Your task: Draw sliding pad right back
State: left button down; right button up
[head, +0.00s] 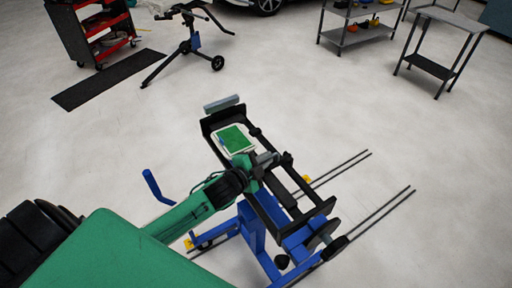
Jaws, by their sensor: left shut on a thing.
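A blue stand (252,228) carries a long black frame (317,205) that runs from upper left to lower right. My left gripper (268,160) reaches over the middle of this frame and is shut on a small dark grey part there, which looks like the sliding pad. The fingers and wrist hide most of the held part. A light grey bar pad (222,103) stands at the frame's far end. A green panel with a white border (234,139) lies on the frame just beyond the gripper. My right gripper is not in view.
Thin dark rods (385,218) stick out to the right of the stand. A blue handle (156,186) rises at its left. A red tool cart (97,32), a black wheeled stand (193,43) and grey tables (440,50) are farther back.

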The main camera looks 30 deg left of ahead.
pick_arm(q)
jog(key=s+d, duration=0.1)
jog(key=d, duration=0.2)
jog(key=s+d, duration=0.2)
jog(key=d, duration=0.1)
jog(key=s+d+p, duration=0.1)
jog(key=s+d, duration=0.1)
jog(key=d, duration=0.1)
jog(key=shift+s+d, duration=0.1)
jog(key=shift+s, duration=0.1)
jog(key=c, duration=1.8)
grip_release()
jog(key=shift+o, duration=0.2)
jog(key=b+v, duration=0.3)
jog(key=v, duration=1)
jog(key=shift+s, duration=0.4)
